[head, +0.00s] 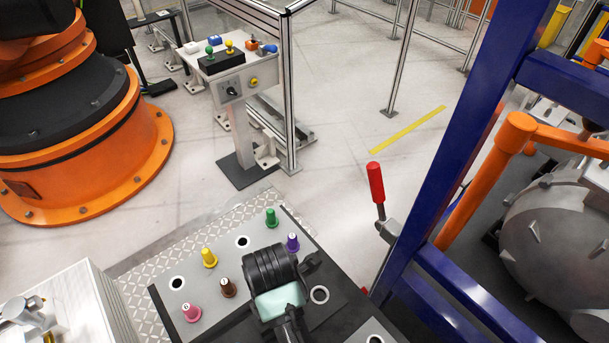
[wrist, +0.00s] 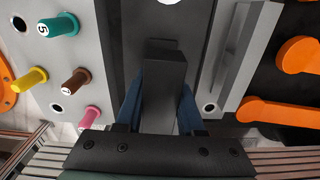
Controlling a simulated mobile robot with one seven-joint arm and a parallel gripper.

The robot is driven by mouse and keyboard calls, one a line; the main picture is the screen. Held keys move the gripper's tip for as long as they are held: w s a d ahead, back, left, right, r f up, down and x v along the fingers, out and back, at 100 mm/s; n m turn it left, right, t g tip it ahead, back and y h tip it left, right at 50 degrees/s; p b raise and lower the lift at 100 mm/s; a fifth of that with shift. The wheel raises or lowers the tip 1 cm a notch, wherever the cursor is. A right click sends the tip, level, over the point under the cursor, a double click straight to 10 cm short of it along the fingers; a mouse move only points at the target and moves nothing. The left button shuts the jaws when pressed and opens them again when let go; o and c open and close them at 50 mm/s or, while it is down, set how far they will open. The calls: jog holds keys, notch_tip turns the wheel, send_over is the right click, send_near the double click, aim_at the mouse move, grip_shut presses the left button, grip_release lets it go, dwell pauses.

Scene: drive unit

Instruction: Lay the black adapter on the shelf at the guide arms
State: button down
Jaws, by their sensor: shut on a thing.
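My gripper (wrist: 161,98) shows in the wrist view with a blue finger on each side of a dark block, the black adapter (wrist: 164,68). The fingers are shut on it. It lies lengthwise between them, its far end reaching past the fingertips over a dark surface. I cannot tell whether it touches that surface. In the head view my own arm covers the gripper and adapter. Orange arms, possibly the guide arms (head: 511,136), stand by the blue frame at right; orange parts also show at right in the wrist view (wrist: 285,113). I cannot make out the shelf clearly.
A panel with several coloured pins, such as the yellow pin (head: 209,258) and pink pin (head: 191,313), lies around my arm. A red-handled lever (head: 376,183) stands to its right, near the blue frame (head: 480,125). A control stand (head: 233,85) is farther back. Open floor lies between.

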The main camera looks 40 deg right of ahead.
jog(key=shift+s+d+f, duration=0.1)
jog(key=shift+s+f, duration=0.1)
jog(key=shift+f, duration=4.85)
jog(key=shift+f, duration=0.1)
jog(key=c, duration=1)
grip_release()
jog(key=shift+f, duration=0.15)
jog(key=o, duration=0.5)
jog(key=shift+s, duration=0.1)
